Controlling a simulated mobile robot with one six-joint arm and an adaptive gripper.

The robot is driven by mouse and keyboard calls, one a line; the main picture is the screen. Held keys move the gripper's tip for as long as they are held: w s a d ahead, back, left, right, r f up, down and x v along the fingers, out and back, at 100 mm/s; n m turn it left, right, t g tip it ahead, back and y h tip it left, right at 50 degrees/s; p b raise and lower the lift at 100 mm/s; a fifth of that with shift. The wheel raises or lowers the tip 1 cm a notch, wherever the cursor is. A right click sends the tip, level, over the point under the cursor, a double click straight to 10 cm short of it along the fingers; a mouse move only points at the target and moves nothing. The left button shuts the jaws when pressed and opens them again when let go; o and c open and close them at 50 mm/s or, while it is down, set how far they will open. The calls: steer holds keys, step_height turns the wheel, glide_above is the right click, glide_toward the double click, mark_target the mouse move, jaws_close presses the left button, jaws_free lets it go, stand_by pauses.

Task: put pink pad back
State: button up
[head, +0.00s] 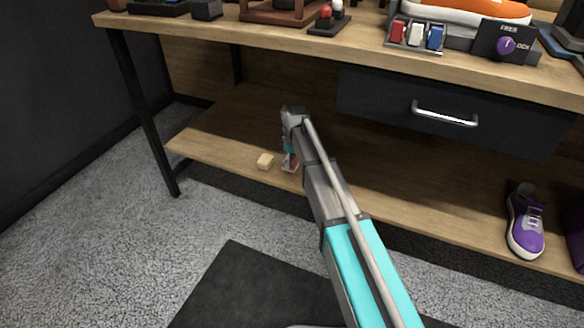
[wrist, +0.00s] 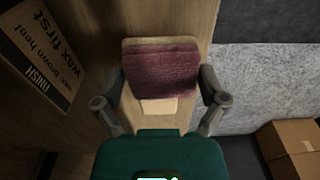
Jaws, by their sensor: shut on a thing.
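The pink pad (wrist: 163,72) is a dark pink, textured block with a pale tan border or backing. In the wrist view it sits between the two fingers of my gripper (wrist: 164,92), which is shut on it. In the head view my gripper (head: 290,156) is low at the front part of the bench's lower shelf (head: 225,135). Only a small bit of the pad shows there, below the gripper. I cannot tell whether the pad touches the shelf.
A purple sneaker (head: 526,222) stands at the shelf's right. A printed card or box (wrist: 42,52) is at the wrist view's left, a cardboard box (wrist: 292,148) at its lower right.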

mark_target(293, 168)
steer(key=shift+w+d+f+b, duration=0.1)
steer(key=shift+w+f+b, duration=0.15)
steer(key=shift+f+b, duration=0.2)
steer(key=shift+w+d+f+b, duration=0.1)
steer(key=shift+w+f+b, duration=0.1)
steer(key=shift+f+b, duration=0.2)
steer(key=shift+s+f+b, duration=0.1)
steer(key=shift+f+b, duration=1.05)
steer(key=shift+f, duration=0.05)
steer(key=shift+f, duration=0.15)
steer(key=o, duration=0.7)
steer(key=shift+o, duration=0.2)
steer(key=r+p, duration=1.2)
steer(key=shift+s+d+r, duration=0.1)
steer(key=shift+d+r, duration=0.1)
steer(key=shift+d, duration=0.1)
